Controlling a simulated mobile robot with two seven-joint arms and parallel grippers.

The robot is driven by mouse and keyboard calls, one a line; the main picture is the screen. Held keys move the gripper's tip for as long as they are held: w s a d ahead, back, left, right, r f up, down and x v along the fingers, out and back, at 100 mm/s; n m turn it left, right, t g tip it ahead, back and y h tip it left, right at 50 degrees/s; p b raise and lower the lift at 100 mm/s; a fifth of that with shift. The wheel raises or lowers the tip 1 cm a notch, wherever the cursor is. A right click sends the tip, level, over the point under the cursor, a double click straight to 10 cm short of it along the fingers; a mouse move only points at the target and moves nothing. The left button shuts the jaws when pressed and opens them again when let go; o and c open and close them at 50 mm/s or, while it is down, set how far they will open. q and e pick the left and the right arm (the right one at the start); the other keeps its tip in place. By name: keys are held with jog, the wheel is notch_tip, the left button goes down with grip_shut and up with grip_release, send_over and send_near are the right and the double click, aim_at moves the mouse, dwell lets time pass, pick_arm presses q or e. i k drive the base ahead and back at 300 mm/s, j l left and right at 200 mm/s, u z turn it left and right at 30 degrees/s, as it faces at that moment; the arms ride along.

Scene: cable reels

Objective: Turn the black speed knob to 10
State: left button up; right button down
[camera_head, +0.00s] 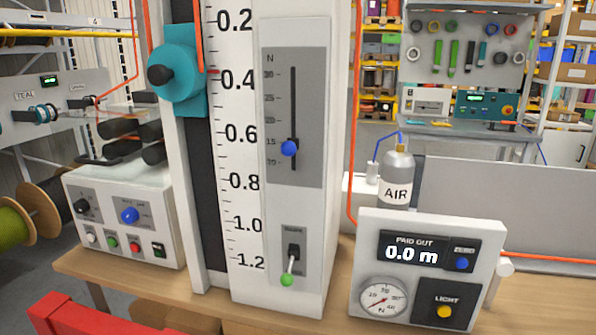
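A black knob (81,207) sits on a grey plate at the left of the white control box (125,250), on the left part of the wooden bench. I take it for the speed knob; the markings around it are too small to read, so its setting cannot be told. A blue knob (129,215) is to its right. Below them is a row of small buttons, among them a green one (112,243) and a red one (134,247). Neither of my grippers shows in the head view.
A tall white column with a slider (289,148) and a green-tipped lever (288,279) stands right of the box. A readout panel (430,220) shows 0.0 m. An AIR bottle (398,180) stands behind it. A red object (65,315) is at the lower left.

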aim_at(82, 206)
jog(key=u, duration=1.3)
